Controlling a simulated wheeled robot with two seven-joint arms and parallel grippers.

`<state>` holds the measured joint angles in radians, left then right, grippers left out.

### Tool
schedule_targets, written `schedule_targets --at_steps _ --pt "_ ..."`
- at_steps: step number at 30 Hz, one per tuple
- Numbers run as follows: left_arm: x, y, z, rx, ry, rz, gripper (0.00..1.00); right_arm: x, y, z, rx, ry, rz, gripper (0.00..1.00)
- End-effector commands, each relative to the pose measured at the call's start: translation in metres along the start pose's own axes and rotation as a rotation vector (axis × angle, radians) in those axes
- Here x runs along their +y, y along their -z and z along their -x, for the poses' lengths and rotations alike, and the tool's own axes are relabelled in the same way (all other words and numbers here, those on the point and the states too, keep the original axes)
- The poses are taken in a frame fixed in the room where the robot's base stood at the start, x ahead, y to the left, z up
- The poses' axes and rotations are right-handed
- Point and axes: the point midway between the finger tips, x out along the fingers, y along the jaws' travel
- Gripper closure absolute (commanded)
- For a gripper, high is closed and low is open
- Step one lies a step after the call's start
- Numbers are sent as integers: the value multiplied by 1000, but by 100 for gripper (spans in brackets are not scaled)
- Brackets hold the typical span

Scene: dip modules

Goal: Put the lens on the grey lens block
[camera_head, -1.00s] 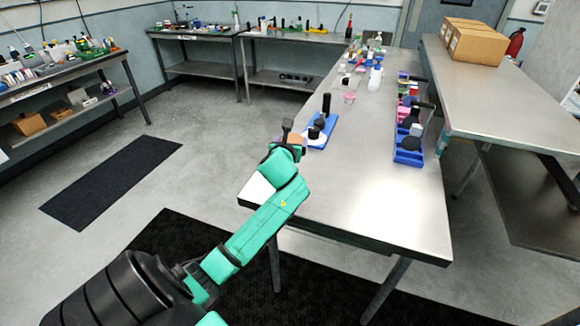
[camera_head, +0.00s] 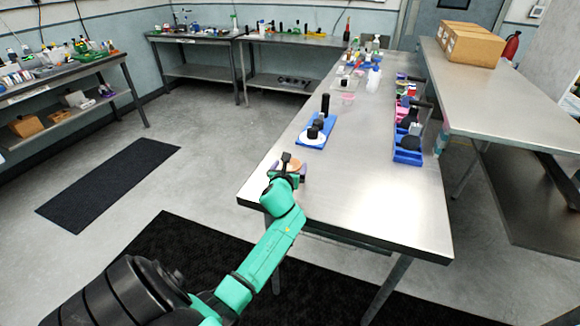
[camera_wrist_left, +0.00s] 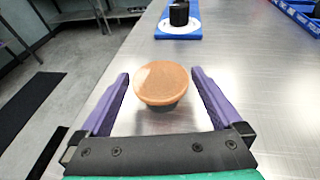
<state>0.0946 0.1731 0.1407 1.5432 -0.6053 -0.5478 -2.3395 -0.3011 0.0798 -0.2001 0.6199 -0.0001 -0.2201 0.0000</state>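My left gripper (camera_wrist_left: 158,88) has purple fingers, spread one on each side of a round orange-tan disc (camera_wrist_left: 162,82). Narrow gaps show between the fingers and the disc. A dark grey, narrower part (camera_wrist_left: 161,107) shows below the disc; I cannot tell whether this is the lens block. In the head view the disc (camera_head: 293,164) is at the table's near left edge, just beyond my left gripper (camera_head: 287,170). A blue tray (camera_head: 331,121) farther on holds a white disc (camera_head: 311,140) with a black knob. I cannot tell which piece is the lens. My right gripper is out of view.
The long metal table (camera_head: 370,205) is bare in front and to the right of my gripper. Blue bins (camera_head: 407,157) stand along its right side. A white bottle (camera_head: 374,79) stands farther back. Cardboard boxes (camera_head: 475,47) are on the neighbouring table.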

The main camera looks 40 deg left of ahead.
Motion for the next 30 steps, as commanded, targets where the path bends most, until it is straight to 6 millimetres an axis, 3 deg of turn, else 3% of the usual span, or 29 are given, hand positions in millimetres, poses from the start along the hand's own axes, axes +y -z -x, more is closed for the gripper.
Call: schedule_targets --at_steps 8,14,21,25,30 --pt "0 -4 8 0 -1 -2 0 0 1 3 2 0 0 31" --pt "0 -3 46 0 0 -2 0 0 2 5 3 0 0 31" --pt "0 -2 105 0 0 -2 0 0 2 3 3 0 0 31" --pt "0 -3 120 0 0 0 0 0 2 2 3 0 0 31" --pt "0 -4 122 -1 -1 1 0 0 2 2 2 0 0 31"
